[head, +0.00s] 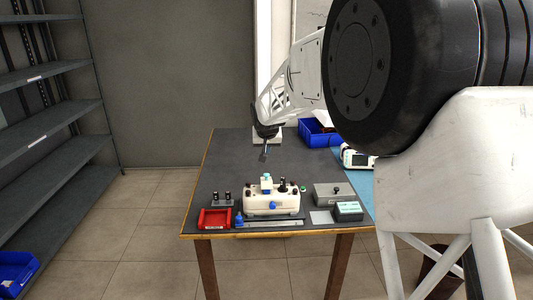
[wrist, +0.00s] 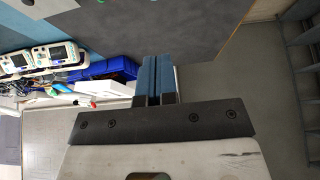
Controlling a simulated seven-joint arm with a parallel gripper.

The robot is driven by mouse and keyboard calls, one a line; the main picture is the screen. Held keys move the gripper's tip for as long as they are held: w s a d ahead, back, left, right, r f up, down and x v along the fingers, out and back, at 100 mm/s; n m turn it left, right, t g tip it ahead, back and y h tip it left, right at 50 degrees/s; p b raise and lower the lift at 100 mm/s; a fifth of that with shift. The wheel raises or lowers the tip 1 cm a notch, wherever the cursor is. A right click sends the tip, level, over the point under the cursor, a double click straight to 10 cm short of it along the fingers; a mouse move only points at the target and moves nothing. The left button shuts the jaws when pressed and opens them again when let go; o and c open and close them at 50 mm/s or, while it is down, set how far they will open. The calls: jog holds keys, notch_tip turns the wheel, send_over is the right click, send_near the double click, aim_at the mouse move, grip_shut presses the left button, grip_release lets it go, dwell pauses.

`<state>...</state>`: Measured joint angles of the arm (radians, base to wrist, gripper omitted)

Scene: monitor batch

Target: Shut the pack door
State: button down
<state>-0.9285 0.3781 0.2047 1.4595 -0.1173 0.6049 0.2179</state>
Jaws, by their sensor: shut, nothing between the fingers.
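A white device (head: 270,200) stands near the front of the dark table in the head view. It has a blue knob on its front, and a light-blue piece and black knobs on top. I cannot make out the pack door or tell whether it is open. My gripper (head: 263,156) hangs above the table behind the device, apart from it. In the wrist view, my gripper's blue fingers (wrist: 157,80) are together with nothing between them. The device is not clearly seen in the wrist view.
A red tray (head: 214,218) lies left of the device. A grey box (head: 334,194) and a teal-topped block (head: 348,210) stand to its right. A blue bin (head: 318,133) and a white monitor (head: 357,159) are further back. The table's left-middle part (head: 225,165) is clear.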

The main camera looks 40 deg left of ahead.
jog(key=shift+w, duration=0.1)
jog(key=w+a+n+g+h, duration=0.1)
jog(key=w+a+n+g, duration=0.1)
jog(key=n, duration=0.7)
jog(key=w+a+r+n+g+h, duration=0.1)
jog(key=w+a+n+g, duration=0.1)
jog(key=w+n+g, duration=0.3)
jog(key=shift+w+r+n+g+h, duration=0.3)
jog(key=shift+w+n, duration=0.65)
jog(key=shift+n, duration=1.15)
jog(key=shift+f, duration=0.1)
jog(key=shift+f, duration=0.1)
send_over(266, 179)
jog(key=w+a, duration=0.1)
jog(key=w, duration=0.1)
notch_tip(266, 179, down, 12)
jog(key=shift+f, duration=0.1)
jog(key=shift+s+f, duration=0.15)
jog(key=shift+f, duration=0.3)
